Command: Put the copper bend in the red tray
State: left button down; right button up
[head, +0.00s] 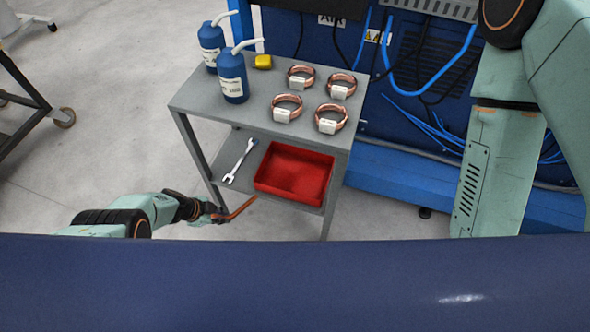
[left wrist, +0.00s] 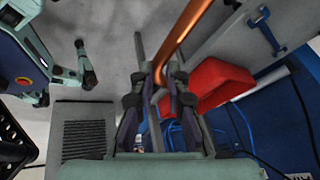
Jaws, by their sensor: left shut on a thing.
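The copper bend (head: 240,209) is a thin copper-coloured tube. My left gripper (head: 217,215) is shut on it, in front of the lower left of the cart in the head view. In the left wrist view the copper bend (left wrist: 183,36) runs up and to the right from between the fingers of the left gripper (left wrist: 158,85). The red tray (head: 294,173) is empty on the cart's lower shelf, to the right of and beyond the gripper. The red tray (left wrist: 218,84) also shows in the left wrist view, to the right of the fingers. My right gripper cannot be made out.
A grey two-shelf cart (head: 183,102) carries blue bottles (head: 233,77), a yellow item (head: 263,62) and several copper coils (head: 331,118) on top. A wrench (head: 239,161) lies left of the tray. A cart leg (head: 329,213) stands at the front right.

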aim_at(246, 206)
pick_arm(q)
jog(key=w+d+b, duration=0.1)
jog(key=d, duration=0.1)
jog(key=w+d+b, duration=0.1)
jog(key=w+d, duration=0.1)
jog(key=d, duration=0.1)
jog(key=w+d+b, duration=0.1)
jog(key=d, duration=0.1)
jog(key=shift+w+d+f+b, duration=0.25)
jog(key=shift+f+b, duration=0.05)
jog(key=shift+f, duration=0.05)
jog(key=w+d+b, duration=0.4)
jog(key=d+b, duration=0.2)
jog(key=b, duration=0.3)
jog(key=w+d+b, duration=0.5)
jog(key=d+b, duration=0.1)
jog(key=b, duration=0.2)
jog(key=w+d+f+b, duration=0.1)
jog(key=w+d+b, duration=0.3)
jog(key=b, duration=0.5)
jog(key=shift+w+d+f+b, duration=0.15)
jog(key=shift+d+b, duration=0.2)
jog(key=shift+d, duration=0.75)
notch_tip(246, 206, down, 6)
jog(key=b, duration=0.5)
jog(key=shift+r, duration=0.25)
jog(key=shift+r, duration=0.1)
